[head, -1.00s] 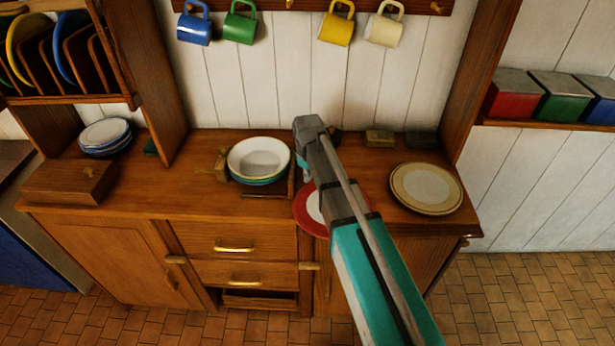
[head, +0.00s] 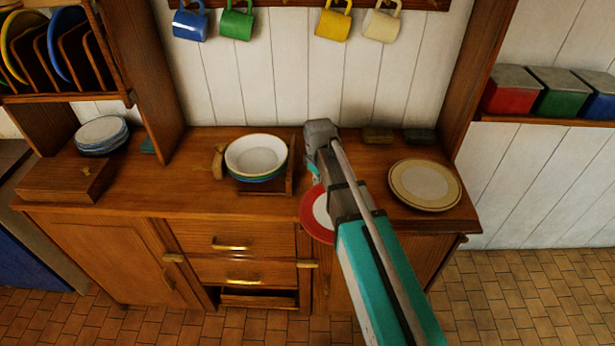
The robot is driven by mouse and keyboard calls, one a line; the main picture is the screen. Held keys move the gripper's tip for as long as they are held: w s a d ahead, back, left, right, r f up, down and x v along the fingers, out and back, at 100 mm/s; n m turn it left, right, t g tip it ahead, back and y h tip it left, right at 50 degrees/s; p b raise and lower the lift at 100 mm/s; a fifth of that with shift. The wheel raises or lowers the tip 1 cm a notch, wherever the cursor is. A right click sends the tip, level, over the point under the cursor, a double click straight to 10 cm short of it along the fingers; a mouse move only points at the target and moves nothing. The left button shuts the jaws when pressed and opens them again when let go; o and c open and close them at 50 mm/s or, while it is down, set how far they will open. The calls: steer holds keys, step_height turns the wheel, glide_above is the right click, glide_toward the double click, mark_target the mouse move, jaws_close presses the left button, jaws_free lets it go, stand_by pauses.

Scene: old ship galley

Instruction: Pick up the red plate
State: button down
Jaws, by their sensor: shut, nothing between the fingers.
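The red plate (head: 311,226) has a wide red rim and a pale centre. It lies at the front edge of the wooden counter, and its near side reaches past that edge. My arm crosses over it from the lower right and hides its right part. The arm's wrist end is above the counter, beyond the plate. My gripper's fingers are hidden behind my own arm, so I cannot see how they stand to the plate.
Stacked bowls (head: 256,155) stand left of the red plate. A cream plate (head: 425,185) lies to the right. Mugs (head: 333,24) hang above the back of the counter (head: 200,195).

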steer(key=shift+s+d, duration=0.4)
steer(key=shift+d, duration=0.15)
steer(key=shift+r, duration=0.2)
step_height(320, 180, up, 10)
steer(key=p, duration=1)
steer(key=shift+f, duration=0.15)
steer(key=s+d+m, duration=1.1)
steer(key=s+d, duration=0.1)
steer(key=s, duration=0.2)
steer(key=shift+s+d, duration=0.2)
steer(key=shift+s, duration=0.2)
steer(key=shift+a, duration=0.1)
